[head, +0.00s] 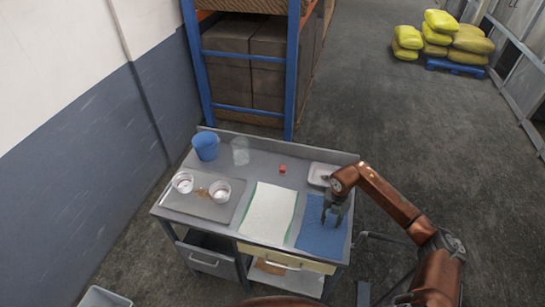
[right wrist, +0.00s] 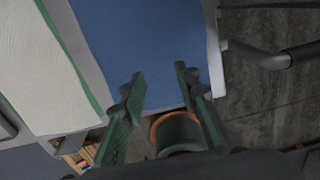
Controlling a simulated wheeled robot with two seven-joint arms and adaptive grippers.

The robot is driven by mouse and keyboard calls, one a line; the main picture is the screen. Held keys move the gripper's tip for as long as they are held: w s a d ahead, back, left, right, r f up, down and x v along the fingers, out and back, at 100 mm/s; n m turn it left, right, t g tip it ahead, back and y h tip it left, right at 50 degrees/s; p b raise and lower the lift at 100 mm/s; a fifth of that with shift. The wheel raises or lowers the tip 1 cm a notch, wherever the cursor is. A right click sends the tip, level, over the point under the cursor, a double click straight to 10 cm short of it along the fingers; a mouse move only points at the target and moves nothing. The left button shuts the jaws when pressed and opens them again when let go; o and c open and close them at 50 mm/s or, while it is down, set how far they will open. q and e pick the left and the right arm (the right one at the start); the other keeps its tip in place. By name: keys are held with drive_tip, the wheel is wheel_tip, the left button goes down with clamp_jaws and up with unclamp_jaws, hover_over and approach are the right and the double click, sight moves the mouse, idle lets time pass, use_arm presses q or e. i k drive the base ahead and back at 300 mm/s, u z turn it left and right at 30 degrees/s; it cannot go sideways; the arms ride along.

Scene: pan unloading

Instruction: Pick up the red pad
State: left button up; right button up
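A small red pad (head: 282,168) lies on the grey worktable (head: 258,176) toward the back, right of the clear glass. It looks like a small block with a paler spot on its front. My right gripper (head: 333,218) points down over the blue mat at the table's right side, in front of the red pad and to its right. The red pad does not show there. My left gripper is not in view.
A blue cup (head: 206,146) and a clear glass (head: 240,151) stand at the back left. Two white cups (head: 183,182) (head: 220,191) stand on a grey board. A white-and-green mat (head: 267,212) lies mid-table; a white tray (head: 318,173) sits back right. A raised edge runs behind.

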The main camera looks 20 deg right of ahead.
sight(283, 169)
drive_tip(key=i, duration=1.15)
drive_tip(key=u, duration=0.2)
